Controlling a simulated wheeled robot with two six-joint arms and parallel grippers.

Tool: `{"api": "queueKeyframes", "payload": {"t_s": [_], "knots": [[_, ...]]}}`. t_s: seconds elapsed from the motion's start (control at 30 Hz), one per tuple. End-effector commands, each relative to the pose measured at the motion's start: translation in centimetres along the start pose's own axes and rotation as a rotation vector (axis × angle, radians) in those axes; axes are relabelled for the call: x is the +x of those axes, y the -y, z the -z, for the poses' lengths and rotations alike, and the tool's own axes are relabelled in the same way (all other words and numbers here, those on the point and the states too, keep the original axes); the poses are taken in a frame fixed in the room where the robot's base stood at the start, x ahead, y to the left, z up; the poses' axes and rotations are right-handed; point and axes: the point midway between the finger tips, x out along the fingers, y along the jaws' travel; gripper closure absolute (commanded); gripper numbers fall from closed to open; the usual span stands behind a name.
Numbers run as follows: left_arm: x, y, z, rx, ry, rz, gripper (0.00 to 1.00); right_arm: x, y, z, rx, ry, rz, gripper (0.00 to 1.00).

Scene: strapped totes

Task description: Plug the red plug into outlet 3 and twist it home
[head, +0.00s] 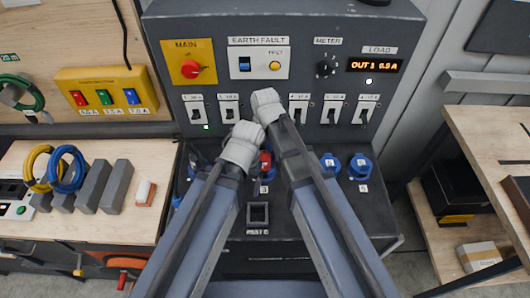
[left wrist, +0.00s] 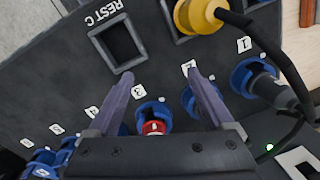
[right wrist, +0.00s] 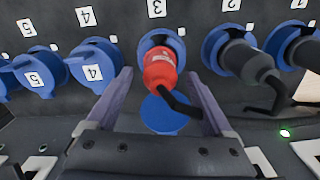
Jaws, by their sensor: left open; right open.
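The red plug (right wrist: 160,70) sits in the blue ring of outlet 3 (right wrist: 150,40), with its dark cable hanging from it. How far it is turned I cannot tell. My right gripper (right wrist: 159,74) is open, with its fingers either side of the red plug and apart from it. My left gripper (left wrist: 160,78) is also open, above the panel near the empty REST C holder (left wrist: 117,45); the red plug shows beyond it in the left wrist view (left wrist: 153,128). In the head view the arms hide much of the outlets, and the red plug (head: 265,160) shows only partly.
Dark plugs fill outlet 2 (right wrist: 244,60) and outlet 1 (right wrist: 308,55), close to the right finger. Outlet 4 (right wrist: 93,68) has its blue lid shut. A yellow plug (left wrist: 195,15) rests beside REST C. Switches (head: 299,108) line the upright panel.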

Motion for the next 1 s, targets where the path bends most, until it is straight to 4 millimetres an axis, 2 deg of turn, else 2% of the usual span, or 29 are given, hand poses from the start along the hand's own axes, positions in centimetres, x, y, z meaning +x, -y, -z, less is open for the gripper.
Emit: {"api": "queueKeyframes", "payload": {"t_s": [0.03, 0.1, 0.43, 1.0], "knots": [[1.03, -0.10, 0.06, 0.000, 0.000, 0.000, 0.14, 1.04, 0.00, 0.00, 0.000, 0.000, 0.000, 0.14], [1.40, -0.14, 0.08, -0.001, 0.000, 0.000, 0.14, 1.41, 0.01, 0.00, 0.000, 0.000, 0.000, 0.14], [1.44, -0.14, 0.09, -0.001, 0.000, 0.000, 0.14, 1.45, 0.00, 0.00, 0.000, 0.000, 0.000, 0.14], [1.45, -0.14, 0.09, -0.001, 0.000, 0.000, 0.14, 1.46, 0.00, 0.00, 0.000, 0.000, 0.000, 0.77]]}}
